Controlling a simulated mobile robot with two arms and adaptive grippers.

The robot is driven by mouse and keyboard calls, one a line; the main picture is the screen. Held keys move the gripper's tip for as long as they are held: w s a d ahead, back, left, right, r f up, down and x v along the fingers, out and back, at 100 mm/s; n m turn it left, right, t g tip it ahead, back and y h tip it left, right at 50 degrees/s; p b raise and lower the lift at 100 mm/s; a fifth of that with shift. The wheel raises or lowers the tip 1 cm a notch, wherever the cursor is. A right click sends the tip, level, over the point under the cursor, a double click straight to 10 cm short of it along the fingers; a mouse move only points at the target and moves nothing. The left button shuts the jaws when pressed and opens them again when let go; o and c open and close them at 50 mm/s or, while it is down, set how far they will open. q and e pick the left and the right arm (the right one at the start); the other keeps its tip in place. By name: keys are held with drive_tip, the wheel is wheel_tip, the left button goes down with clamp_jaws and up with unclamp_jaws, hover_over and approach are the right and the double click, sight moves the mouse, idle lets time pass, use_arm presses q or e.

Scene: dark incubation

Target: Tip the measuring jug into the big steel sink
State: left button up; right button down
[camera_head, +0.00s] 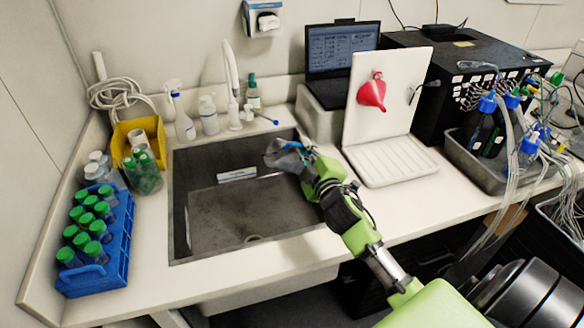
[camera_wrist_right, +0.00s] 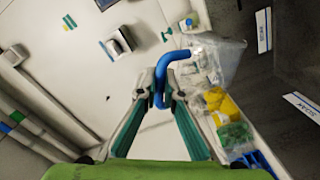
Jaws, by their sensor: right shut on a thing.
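The clear measuring jug (camera_head: 281,157) hangs over the right part of the big steel sink (camera_head: 215,225) in the head view. My right gripper (camera_head: 304,163) is shut on its blue handle, at the right side of the jug. In the right wrist view the blue handle (camera_wrist_right: 161,82) sits between the fingers of my right gripper (camera_wrist_right: 160,92), and the clear jug body (camera_wrist_right: 222,58) extends to the right. The jug looks tilted, but I cannot tell exactly how far. I cannot make out any liquid in it. My left gripper is not in view.
A white tap (camera_head: 231,75) stands behind the sink, beside several bottles. Left of the sink are a yellow bin (camera_head: 150,130) and a blue rack (camera_head: 105,270) of green-capped tubes. A white drying rack (camera_head: 390,162) with a red funnel (camera_head: 372,93) stands to the right.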

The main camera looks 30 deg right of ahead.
sight(296, 143)
drive_tip(key=shift+w+a+r+n+p, duration=0.15)
drive_tip(key=shift+a+r+n+p, duration=0.35)
drive_tip(key=shift+r+n+p, duration=0.15)
drive_tip(key=shift+r, duration=0.1)
drive_tip(key=shift+w+a+r+n+p, duration=0.1)
drive_tip(key=shift+a+r+n+p, duration=0.2)
drive_tip(key=shift+n+p, duration=0.2)
drive_tip(key=shift+w+a+r+n+p, duration=0.1)
drive_tip(key=shift+a+r+n+p, duration=0.2)
drive_tip(key=shift+r+n+p, duration=0.1)
drive_tip(key=shift+f, duration=0.1)
drive_tip(key=shift+a, duration=0.1)
